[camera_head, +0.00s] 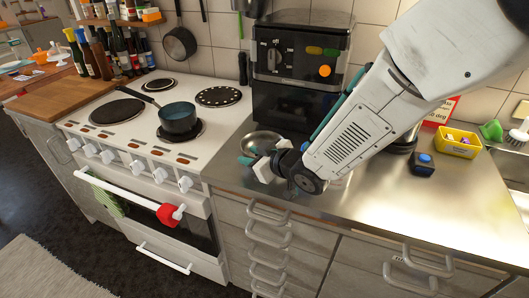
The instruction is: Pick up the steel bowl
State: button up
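The steel bowl (261,138) stands on the metal counter (390,208), right of the stove and in front of the black coffee machine. It is round and shiny, and its near side is partly hidden by my gripper. My gripper (252,156) is at the bowl's near side, with white and teal fingers pointing left. The fingers look spread apart. I cannot tell whether they touch the bowl or whether its rim lies between them.
A dark pan (178,118) sits on the white stove (105,147). The black coffee machine (296,75) stands close behind the bowl. A yellow bin (458,142) and a small dark box with a blue button (423,165) are at right. The front counter is clear.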

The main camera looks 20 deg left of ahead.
grip_shut()
jog(key=shift+r, duration=0.1)
dwell(0.4)
